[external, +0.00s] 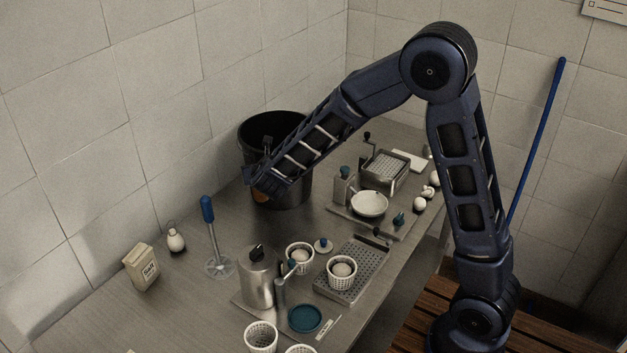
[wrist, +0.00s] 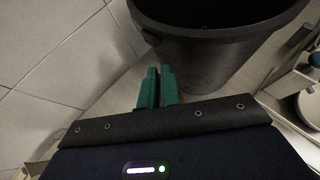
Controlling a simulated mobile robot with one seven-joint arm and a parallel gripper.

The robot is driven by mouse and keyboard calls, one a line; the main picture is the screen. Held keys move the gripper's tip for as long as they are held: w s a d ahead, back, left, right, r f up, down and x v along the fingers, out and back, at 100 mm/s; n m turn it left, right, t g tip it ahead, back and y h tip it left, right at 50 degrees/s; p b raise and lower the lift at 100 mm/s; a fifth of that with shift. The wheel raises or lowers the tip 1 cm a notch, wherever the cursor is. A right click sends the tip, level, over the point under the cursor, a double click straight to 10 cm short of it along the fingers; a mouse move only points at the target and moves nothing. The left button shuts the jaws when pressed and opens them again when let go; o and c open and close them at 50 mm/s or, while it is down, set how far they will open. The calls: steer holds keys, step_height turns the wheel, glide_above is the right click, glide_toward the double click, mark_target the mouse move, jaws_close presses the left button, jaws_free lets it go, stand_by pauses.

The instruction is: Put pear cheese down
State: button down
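A pale, pear-shaped cheese (external: 176,240) with a thin loop at its top sits upright on the metal table near the left wall, beside a small carton. It is not visible in the wrist view. My gripper (wrist: 157,76) has green fingers that are close together, with nothing seen between them. In the external view, the end of my arm is beside the black bucket, to the right of and farther back than the cheese; the fingertips are hard to make out there.
The black bucket (external: 289,188) stands at the back; its rim shows in the wrist view (wrist: 225,35). A blue-handled plunger tool (external: 209,222) and a cardboard carton (external: 142,267) flank the cheese.

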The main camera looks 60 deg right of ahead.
steer(key=w+a+f+n+t+y, duration=0.2)
steer(key=a+f+n+y, duration=0.2)
steer(key=a+f, duration=0.3)
step_height(320, 180, down, 3)
steer(key=shift+w+f, duration=0.1)
steer(key=shift+w, duration=0.2)
step_height(320, 180, up, 36)
steer(key=w+d+m+g+h, duration=0.1)
steer(key=w+d+m+h, duration=0.2)
steer(key=d, duration=0.9)
steer(key=w+d+m+g+h, duration=0.2)
steer(key=d, duration=1)
step_height(320, 180, down, 25)
steer(key=shift+d+f, duration=0.1)
steer(key=shift+f, duration=0.1)
